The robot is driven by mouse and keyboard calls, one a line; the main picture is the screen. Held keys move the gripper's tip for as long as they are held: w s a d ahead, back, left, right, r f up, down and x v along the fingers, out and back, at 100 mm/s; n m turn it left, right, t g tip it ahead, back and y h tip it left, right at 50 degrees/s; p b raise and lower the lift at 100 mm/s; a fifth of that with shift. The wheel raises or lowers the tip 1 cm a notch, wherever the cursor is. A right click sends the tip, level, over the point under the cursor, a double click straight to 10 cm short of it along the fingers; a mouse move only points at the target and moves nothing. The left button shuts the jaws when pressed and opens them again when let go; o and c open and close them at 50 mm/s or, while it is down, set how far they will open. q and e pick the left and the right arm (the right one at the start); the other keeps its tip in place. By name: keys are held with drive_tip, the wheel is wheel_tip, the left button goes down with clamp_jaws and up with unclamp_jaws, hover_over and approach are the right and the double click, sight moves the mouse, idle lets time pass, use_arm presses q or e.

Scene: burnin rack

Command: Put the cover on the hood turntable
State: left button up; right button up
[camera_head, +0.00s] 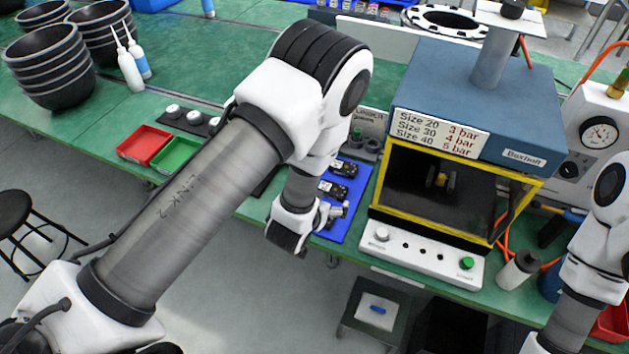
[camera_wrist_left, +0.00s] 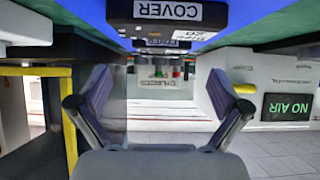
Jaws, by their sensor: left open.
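My left gripper (camera_head: 287,236) hangs beside the near edge of the blue mat (camera_head: 352,222), left of the hood (camera_head: 470,98); its fingertips are hard to make out there. In the left wrist view its two fingers (camera_wrist_left: 157,95) stand wide apart with nothing between them. A dark block with a white COVER label (camera_wrist_left: 167,11) shows at the top of that view, beyond the fingers. Small dark parts (camera_head: 342,168) lie on the mat. Inside the yellow-framed hood is a small brass-coloured piece (camera_head: 440,180); I cannot make out the turntable clearly. Only part of my right arm shows.
A white panel with a green button (camera_head: 467,264) stands before the hood. A pressure gauge (camera_head: 599,133) is at the right. Red (camera_head: 143,144) and green (camera_head: 175,155) trays, bottles (camera_head: 130,72) and stacked black bowls (camera_head: 52,68) are on the left. Much of the rear bench is clear.

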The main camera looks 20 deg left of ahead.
sight(333, 188)
use_arm(q)
drive_tip(key=p+x, duration=0.2)
drive_tip(key=x, duration=0.3)
drive_tip(key=shift+w+a, duration=0.1)
drive_tip(key=shift+w, duration=0.3)
drive_tip(key=shift+w+f, duration=0.15)
drive_tip(key=shift+w, duration=0.1)
drive_tip(key=shift+s, duration=0.1)
drive_tip(key=c, duration=1.1)
drive_tip(key=shift+c, duration=0.2)
